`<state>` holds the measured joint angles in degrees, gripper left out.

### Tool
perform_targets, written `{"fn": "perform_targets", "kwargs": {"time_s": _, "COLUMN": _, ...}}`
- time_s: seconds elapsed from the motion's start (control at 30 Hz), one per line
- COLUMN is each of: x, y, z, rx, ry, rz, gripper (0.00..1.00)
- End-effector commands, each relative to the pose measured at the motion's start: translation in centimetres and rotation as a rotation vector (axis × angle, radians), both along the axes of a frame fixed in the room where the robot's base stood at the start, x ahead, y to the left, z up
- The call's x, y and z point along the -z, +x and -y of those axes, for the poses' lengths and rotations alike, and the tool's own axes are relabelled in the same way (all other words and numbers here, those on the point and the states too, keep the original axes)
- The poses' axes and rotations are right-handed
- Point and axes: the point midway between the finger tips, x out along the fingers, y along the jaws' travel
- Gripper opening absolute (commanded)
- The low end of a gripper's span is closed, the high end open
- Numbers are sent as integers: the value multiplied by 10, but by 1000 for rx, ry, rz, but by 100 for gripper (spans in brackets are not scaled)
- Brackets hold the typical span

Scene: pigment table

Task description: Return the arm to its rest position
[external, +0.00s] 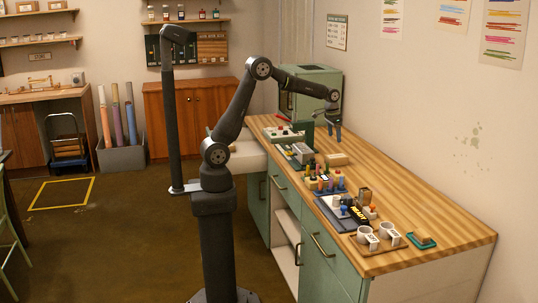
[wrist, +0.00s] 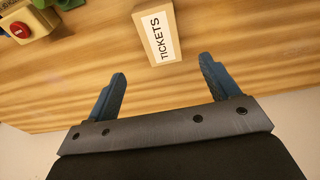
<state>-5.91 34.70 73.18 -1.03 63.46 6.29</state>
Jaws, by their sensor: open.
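My gripper (external: 334,131) hangs from my outstretched arm over the back part of the wooden table (external: 440,235), fingers pointing down. In the wrist view my gripper (wrist: 162,88) has its two blue fingers spread wide with nothing between them. A wooden box labelled TICKETS (wrist: 158,36) lies on the table beyond the fingertips, apart from them. That box looks like the small wooden block (external: 337,159) just in front of my gripper in the external view.
A green cabinet (external: 312,92) stands behind my gripper. A machine with a red lever (external: 284,131) is at its left. Coloured bottles (external: 326,182), a black READY tray (external: 352,214) and white mugs (external: 364,235) stand nearer the front. The table's right side is mostly bare.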

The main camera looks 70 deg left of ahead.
Motion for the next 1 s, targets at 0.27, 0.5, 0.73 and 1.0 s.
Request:
{"fn": "perform_targets", "kwargs": {"time_s": 0.27, "x": 42, "y": 6, "z": 0, "rx": 0, "ry": -1, "rz": -4, "gripper": 81}}
{"fn": "perform_targets", "kwargs": {"time_s": 0.5, "x": 90, "y": 13, "z": 0, "rx": 0, "ry": -1, "rz": -5, "gripper": 81}}
{"fn": "perform_targets", "kwargs": {"time_s": 0.73, "x": 107, "y": 19, "z": 0, "rx": 0, "ry": 0, "rz": 5, "gripper": 81}}
{"fn": "perform_targets", "kwargs": {"time_s": 1.0, "x": 82, "y": 18, "z": 0, "rx": 0, "ry": 0, "rz": 1, "gripper": 81}}
